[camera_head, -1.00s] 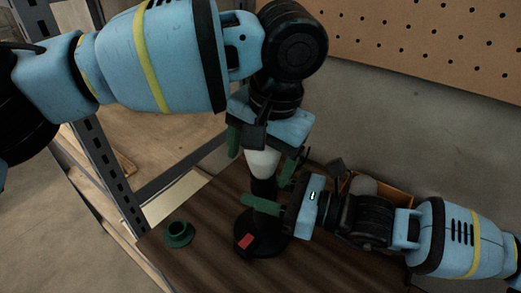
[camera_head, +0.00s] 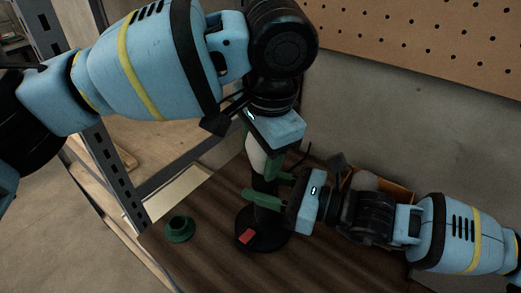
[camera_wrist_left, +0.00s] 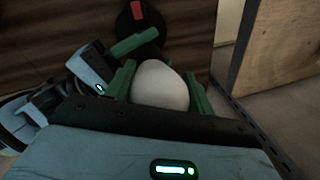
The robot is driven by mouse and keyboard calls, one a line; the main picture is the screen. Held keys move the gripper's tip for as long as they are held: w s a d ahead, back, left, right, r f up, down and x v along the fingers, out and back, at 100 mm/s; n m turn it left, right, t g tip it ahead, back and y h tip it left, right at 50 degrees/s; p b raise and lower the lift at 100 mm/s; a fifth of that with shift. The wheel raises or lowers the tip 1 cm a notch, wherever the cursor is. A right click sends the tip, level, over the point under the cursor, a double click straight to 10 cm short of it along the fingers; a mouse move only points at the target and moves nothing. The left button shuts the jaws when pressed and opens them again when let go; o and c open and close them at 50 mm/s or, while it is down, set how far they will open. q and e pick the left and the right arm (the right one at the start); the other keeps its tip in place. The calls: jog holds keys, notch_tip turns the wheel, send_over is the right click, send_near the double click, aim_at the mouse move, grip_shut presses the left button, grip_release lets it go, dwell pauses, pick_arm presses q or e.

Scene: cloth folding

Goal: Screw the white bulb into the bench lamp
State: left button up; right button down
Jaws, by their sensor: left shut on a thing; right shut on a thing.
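The white bulb (camera_head: 256,160) is upright above the black bench lamp, between the green fingers of my left gripper (camera_head: 263,164). The left wrist view also shows the bulb (camera_wrist_left: 160,86) with a finger on each side. The lamp's round black base (camera_head: 270,242) stands on the table and has a red switch (camera_head: 246,236). My right gripper (camera_head: 267,190) is shut on the lamp's dark upright part, just below the bulb. The fingers hide where bulb and lamp meet, so I cannot tell how deep the bulb sits.
A green round holder (camera_head: 179,229) stands on the brown wooden table (camera_head: 205,258), left of the lamp. Behind my right wrist is an open box (camera_head: 397,191) with a pale round thing (camera_head: 363,181). A metal rack post (camera_head: 105,170) rises at the left. The table's front left is clear.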

pick_arm(q)
jog(key=m, duration=0.3)
jog(key=shift+w+h, duration=0.1)
jog(key=shift+h, duration=0.2)
jog(key=m+h, duration=0.1)
jog(key=m, duration=0.3)
jog(key=shift+w+d+m, duration=0.1)
jog(key=shift+m, duration=0.3)
jog(key=m, duration=0.3)
jog(key=shift+h, duration=0.3)
jog(key=m, duration=0.4)
jog(key=shift+w+d+h, duration=0.1)
jog(key=shift+d+h, duration=0.05)
jog(key=shift+h, duration=0.15)
jog(key=o, duration=1.1)
jog(key=shift+c, duration=0.2)
jog(key=v, duration=0.4)
jog(key=shift+w+d+r, duration=0.2)
jog(key=shift+w+d, duration=0.1)
jog(key=shift+r, duration=0.1)
